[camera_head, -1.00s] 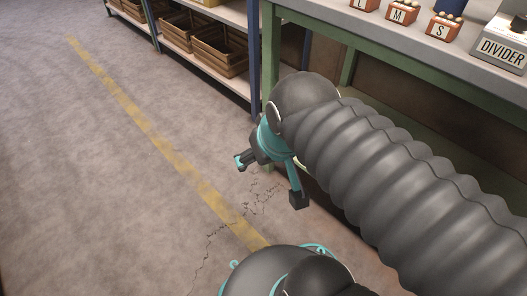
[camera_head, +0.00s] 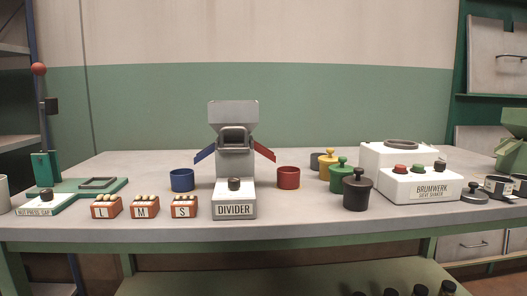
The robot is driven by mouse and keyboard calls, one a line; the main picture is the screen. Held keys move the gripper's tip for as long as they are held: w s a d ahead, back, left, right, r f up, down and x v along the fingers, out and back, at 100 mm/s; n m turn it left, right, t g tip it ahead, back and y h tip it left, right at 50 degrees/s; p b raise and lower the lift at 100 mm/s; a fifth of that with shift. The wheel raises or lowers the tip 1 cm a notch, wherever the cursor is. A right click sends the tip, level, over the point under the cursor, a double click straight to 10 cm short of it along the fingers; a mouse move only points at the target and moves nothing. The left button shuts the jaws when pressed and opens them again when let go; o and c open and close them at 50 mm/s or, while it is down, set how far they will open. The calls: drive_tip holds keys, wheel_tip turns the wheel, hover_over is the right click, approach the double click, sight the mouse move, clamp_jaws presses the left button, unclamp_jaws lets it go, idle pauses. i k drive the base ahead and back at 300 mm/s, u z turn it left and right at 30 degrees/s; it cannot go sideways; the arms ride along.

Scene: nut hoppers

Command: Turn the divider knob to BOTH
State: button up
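The divider (camera_head: 233,209) stands at the middle of the table, a white box labelled DIVIDER with a grey hopper (camera_head: 234,118) above it. A blue chute (camera_head: 204,154) slopes out to its left and a red chute (camera_head: 264,151) to its right. The dark divider knob (camera_head: 234,184) sits on top of the white box. Its pointing direction and any position marks are too small to read. A blue cup (camera_head: 181,180) stands under the left chute and a red cup (camera_head: 288,177) under the right one. My gripper is not in view now.
Small orange boxes marked L (camera_head: 107,207), M (camera_head: 145,207) and S (camera_head: 184,207) stand left of the divider. A green press (camera_head: 46,168) is at far left. Several weights, including a black one (camera_head: 357,190), and the Brumwerk shaker (camera_head: 418,187) stand right.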

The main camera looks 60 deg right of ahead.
sight(234, 183)
drive_tip(key=z, duration=1.65)
